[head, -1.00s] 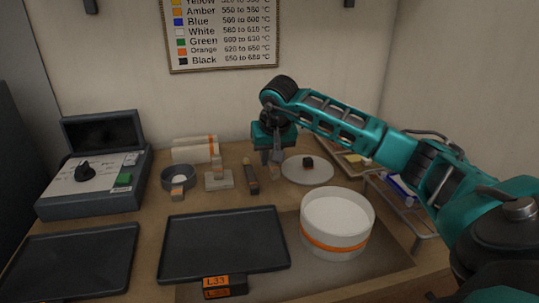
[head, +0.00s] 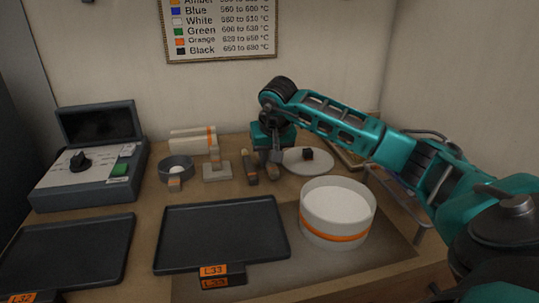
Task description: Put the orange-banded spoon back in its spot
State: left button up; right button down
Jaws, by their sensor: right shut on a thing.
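My right gripper (head: 272,153) points down near the back of the bench, just left of the white plate (head: 318,155). It is shut on a slim thing with a brownish lower end (head: 273,172), which looks like the spoon. Most of it is hidden by the gripper, and I cannot make out an orange band on it. A dark, narrow piece with a brown front end (head: 251,170) lies just left of the gripper. A pale stand with an upright post (head: 216,170) is further left. My left gripper is out of view.
A white tub with an orange stripe (head: 337,213) stands front right. Dark trays (head: 222,235) lie in front. A small grey bowl (head: 176,168), orange-striped white rolls (head: 190,142) and a control box (head: 90,170) stand left. A wire rack (head: 400,195) lies under my right arm.

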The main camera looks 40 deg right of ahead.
jog(key=shift+f, duration=0.45)
dwell(1.0)
jog(key=c, duration=0.9)
grip_release()
jog(key=p+v, duration=0.1)
jog(key=v, duration=1.2)
jog(key=shift+s+f, duration=0.1)
jog(key=shift+f, duration=0.05)
